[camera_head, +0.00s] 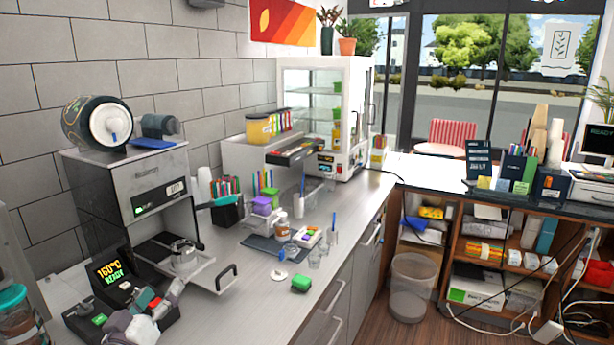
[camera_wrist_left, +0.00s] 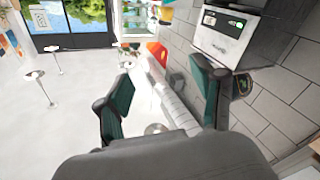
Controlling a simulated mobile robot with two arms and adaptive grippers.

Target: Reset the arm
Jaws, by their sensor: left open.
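My left gripper (camera_head: 158,304) appears at the lower left, low by the front of the control panel; its outline is hard to separate there. In the left wrist view my left gripper (camera_wrist_left: 162,105) is open, with two dark, teal-padded fingers apart and nothing held between them. A pale band behind the gap does not look gripped. The cup sealer (camera_head: 150,185) stands against the wall, with its tray slid out and a metal cup (camera_head: 184,254) on it. My right gripper is not in view.
The control panel (camera_head: 112,268) reads 160°C READY. A teal-lidded jar (camera_head: 14,318) stands at the left edge. A bin (camera_head: 410,285) stands on the floor.

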